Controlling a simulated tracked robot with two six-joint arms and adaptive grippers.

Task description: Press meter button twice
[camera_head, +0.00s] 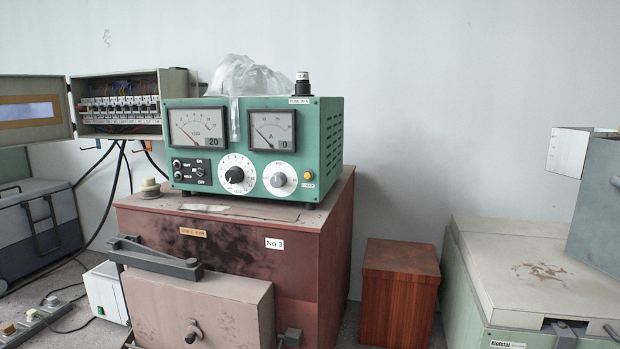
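A green meter unit (256,148) stands on a reddish-brown cabinet (305,245) near the centre. Its front has two analog gauges, a left one (197,128) marked 20 and a right one (272,130) marked 0. Below them are a white dial with a black knob (235,174) and a white dial with a grey knob (279,179). A small yellowish round button (308,175) sits at the lower right of the front, above a small yellow label. A black panel with small switches (192,171) is at the lower left. Neither of my grippers is in view.
An open breaker box (120,104) with hanging cables is behind left. A wooden box (398,290) and a pale green machine (535,270) stand at right.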

